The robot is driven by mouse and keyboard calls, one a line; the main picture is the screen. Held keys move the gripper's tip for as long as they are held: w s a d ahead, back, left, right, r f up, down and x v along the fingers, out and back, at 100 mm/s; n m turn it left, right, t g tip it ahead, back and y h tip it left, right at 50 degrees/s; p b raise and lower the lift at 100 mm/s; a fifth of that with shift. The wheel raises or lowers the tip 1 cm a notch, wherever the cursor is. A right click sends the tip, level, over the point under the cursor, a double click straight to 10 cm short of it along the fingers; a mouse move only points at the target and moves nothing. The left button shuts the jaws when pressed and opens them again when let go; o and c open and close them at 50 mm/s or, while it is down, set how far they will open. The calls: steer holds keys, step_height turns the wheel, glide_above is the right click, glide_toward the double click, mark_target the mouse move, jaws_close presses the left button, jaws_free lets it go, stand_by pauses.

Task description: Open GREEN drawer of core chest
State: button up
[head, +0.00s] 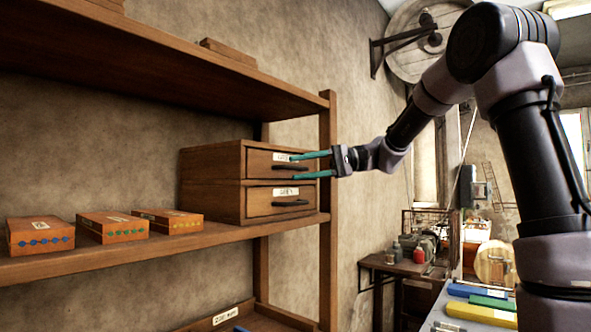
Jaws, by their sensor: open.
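The wooden core chest (212,180) stands on the middle shelf and has two closed drawers, one above the other. The upper drawer (262,168) and the lower drawer (262,207) each carry a white label and a dark bar handle. The label writing is too small to read, so I cannot tell which drawer is GREEN. My gripper (294,168) is open in front of the upper drawer, with one teal finger above its dark handle (291,168) and one below. I cannot tell whether the fingers touch the handle or the drawer front.
A wooden post (328,200) rises at the shelf's right end. Coloured trays (482,303) lie at the lower right.

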steer(key=shift+x, duration=0.9)
jaws_close()
stand_by(0.9)
